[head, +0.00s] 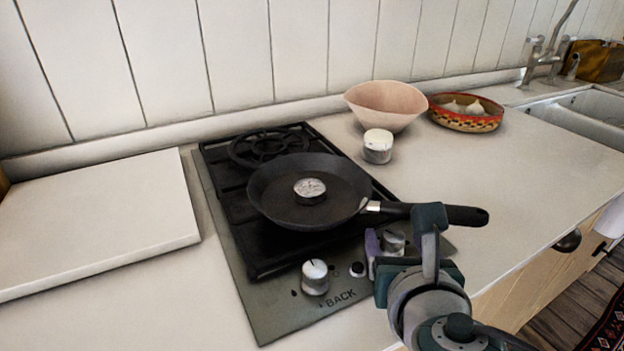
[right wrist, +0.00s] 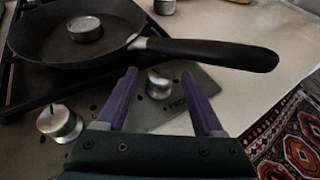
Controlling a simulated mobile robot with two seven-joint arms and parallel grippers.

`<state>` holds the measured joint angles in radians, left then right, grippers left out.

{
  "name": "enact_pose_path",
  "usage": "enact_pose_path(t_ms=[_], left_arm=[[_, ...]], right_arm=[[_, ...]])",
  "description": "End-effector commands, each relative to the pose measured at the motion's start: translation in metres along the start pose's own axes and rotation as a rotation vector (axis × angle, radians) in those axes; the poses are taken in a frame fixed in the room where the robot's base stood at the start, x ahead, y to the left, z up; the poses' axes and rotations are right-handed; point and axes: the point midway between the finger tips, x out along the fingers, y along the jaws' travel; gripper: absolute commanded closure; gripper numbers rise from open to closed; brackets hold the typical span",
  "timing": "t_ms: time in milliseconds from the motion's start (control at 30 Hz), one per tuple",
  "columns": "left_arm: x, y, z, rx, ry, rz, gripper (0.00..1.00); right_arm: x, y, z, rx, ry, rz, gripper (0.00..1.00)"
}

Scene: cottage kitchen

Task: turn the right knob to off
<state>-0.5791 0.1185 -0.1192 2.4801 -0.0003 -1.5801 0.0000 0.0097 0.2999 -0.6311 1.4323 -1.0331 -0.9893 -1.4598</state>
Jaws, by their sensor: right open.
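The right knob (head: 394,241) is a silver cylinder on the front panel of the black-and-grey cooktop (head: 262,312). In the right wrist view the knob (right wrist: 158,86) shows between the purple fingers of my right gripper (right wrist: 160,77). The fingers are open, one on each side of it, and I cannot tell whether they touch it. In the head view my right gripper (head: 384,254) is at the knob and partly covers it. I cannot read the knob's setting. The left knob (head: 315,277) stands to the left, with a dark line on its top. My left gripper is out of view.
A black frying pan (head: 268,201) sits on the burners with a small metal tin (head: 309,190) in it. Its handle (head: 466,216) reaches right, close behind my right gripper. A white-topped jar (head: 377,146), pink bowl (head: 385,103) and patterned bowl (head: 466,122) stand behind. The right counter is clear.

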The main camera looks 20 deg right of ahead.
Motion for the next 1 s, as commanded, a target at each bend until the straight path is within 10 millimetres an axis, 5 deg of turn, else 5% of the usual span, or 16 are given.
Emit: enact_pose_path(t_ms=[367, 1000], left_arm=[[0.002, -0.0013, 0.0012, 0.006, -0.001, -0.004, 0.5], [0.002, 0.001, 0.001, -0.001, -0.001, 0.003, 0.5]], right_arm=[[0.0089, 0.0001, 0.0001, 0.002, 0.001, 0.0, 0.31], [0.0086, 0.0001, -0.0001, 0.001, 0.001, 0.0, 1.0]])
